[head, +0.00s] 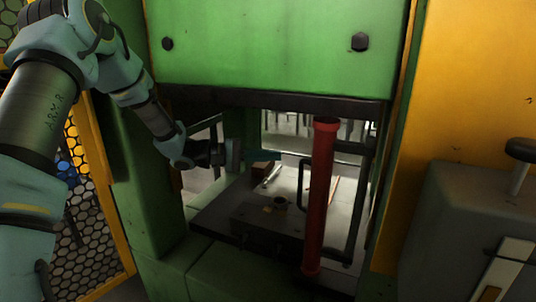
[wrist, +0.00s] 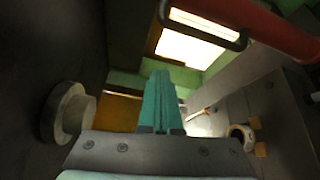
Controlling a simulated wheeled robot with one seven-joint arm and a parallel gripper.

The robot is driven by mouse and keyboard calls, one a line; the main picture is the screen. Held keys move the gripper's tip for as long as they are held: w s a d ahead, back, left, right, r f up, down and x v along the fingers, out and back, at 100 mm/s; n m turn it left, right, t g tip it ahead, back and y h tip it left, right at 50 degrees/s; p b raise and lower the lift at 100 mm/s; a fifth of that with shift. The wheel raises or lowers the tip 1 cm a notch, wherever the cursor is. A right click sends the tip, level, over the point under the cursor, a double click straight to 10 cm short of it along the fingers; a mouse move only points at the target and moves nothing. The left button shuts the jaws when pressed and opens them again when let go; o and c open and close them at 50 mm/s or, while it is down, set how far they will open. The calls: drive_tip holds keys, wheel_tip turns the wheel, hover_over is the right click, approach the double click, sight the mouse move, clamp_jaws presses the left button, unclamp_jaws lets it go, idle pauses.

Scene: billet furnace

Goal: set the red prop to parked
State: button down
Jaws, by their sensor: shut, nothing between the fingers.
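The red prop (head: 321,195) is a red post standing upright in the press opening, from the dark upper edge down to the front of the bed. In the wrist view the red prop (wrist: 275,28) crosses the top right corner. My gripper (head: 277,156) reaches into the opening from the left, its teal fingers pointing right toward the prop, with a gap that is hard to judge in depth. In the wrist view my gripper (wrist: 161,76) has its fingers together with nothing between them. The top of the prop partly merges with the dark ram edge.
The green upper block (head: 280,45) hangs above the opening. The dark bed (head: 222,215) carries a pale rod (head: 271,176), a small ring-shaped part (head: 281,203) and small blocks. A black handle (head: 357,215) stands right of the prop. A yellow mesh guard (head: 95,215) is at left.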

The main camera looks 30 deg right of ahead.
drive_tip(key=s+d+p, duration=0.3)
drive_tip(key=s, duration=0.2)
drive_tip(key=shift+s+r+p, duration=0.2)
drive_tip(key=shift+s+p, duration=0.1)
drive_tip(key=shift+s, duration=0.1)
drive_tip(key=shift+a, duration=0.1)
